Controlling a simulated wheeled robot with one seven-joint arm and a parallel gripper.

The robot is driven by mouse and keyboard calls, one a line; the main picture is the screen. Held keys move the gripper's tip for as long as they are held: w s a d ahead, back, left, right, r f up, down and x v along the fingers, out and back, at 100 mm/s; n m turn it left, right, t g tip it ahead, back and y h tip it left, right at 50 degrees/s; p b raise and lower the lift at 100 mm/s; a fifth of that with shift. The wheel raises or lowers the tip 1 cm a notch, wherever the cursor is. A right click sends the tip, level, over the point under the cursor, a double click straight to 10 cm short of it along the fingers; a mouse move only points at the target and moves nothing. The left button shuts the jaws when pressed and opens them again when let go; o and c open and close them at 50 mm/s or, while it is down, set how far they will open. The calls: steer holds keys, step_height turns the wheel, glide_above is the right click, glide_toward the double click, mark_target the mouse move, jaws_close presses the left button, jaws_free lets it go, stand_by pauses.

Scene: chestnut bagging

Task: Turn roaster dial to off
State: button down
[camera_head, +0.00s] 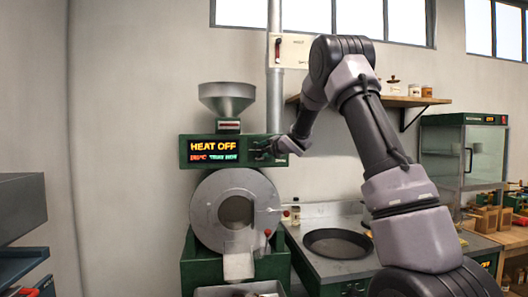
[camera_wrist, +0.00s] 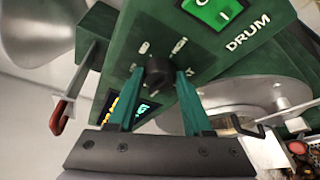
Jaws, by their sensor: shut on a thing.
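The green roaster (camera_head: 187,262) stands left of centre, with a round grey drum front and a silver hopper (camera_head: 227,98) on top. Its display (camera_head: 214,150) reads "HEAT OFF" in orange, with smaller red and green text below. My gripper (camera_head: 262,150) is at the right part of the roaster's control box. In the wrist view, the black dial (camera_wrist: 158,72) sits between the two green fingertips of my gripper (camera_wrist: 160,78), which are shut on it. Small white labels surround the dial; its pointer mark is too small to read. A green switch marked "DRUM" is beside it.
A steel counter (camera_head: 300,232) with a dark round pan (camera_head: 338,243) stands right of the roaster. A metal tray (camera_head: 240,290) lies below the drum. A shelf (camera_head: 405,101) with jars is on the wall. A glass-fronted cabinet (camera_head: 463,155) stands at the right.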

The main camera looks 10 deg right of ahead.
steer(key=shift+a+n, duration=0.1)
steer(key=shift+n, duration=0.3)
stand_by(0.3)
steer(key=shift+c, duration=1.6)
jaws_free()
steer(key=v, duration=1)
steer(key=shift+s+r, duration=0.25)
steer(key=shift+s, duration=0.1)
